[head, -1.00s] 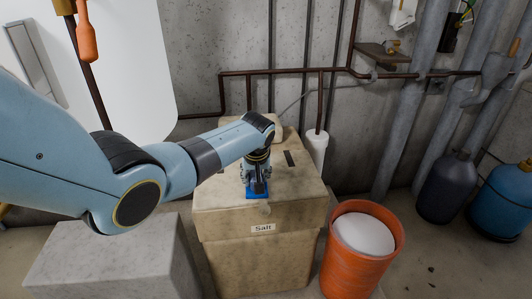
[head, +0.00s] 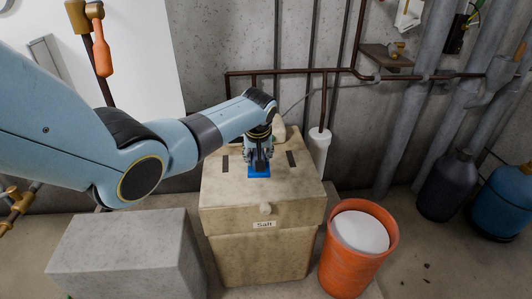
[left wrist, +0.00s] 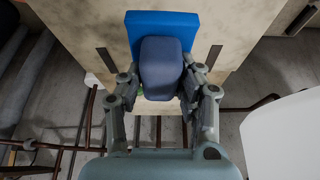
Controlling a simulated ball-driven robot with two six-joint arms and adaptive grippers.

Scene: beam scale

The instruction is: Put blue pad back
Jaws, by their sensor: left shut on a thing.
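The blue pad (head: 259,172) is over the lid of the beige box labelled Salt (head: 230,195). In the left wrist view it is a bright blue slab (left wrist: 162,22) with a darker slate-blue rounded block (left wrist: 161,65) on it. My left gripper (head: 259,158) points down at the pad. Its fingers (left wrist: 158,78) stand on both sides of the darker block and are shut on it. I cannot tell whether the pad touches the lid or hangs just above it. My right gripper is not in view.
An orange bucket (head: 343,255) with white contents stands right of the box. A grey block (head: 125,250) stands at left. A white pipe (head: 319,150) and brown pipes (head: 290,72) run behind.

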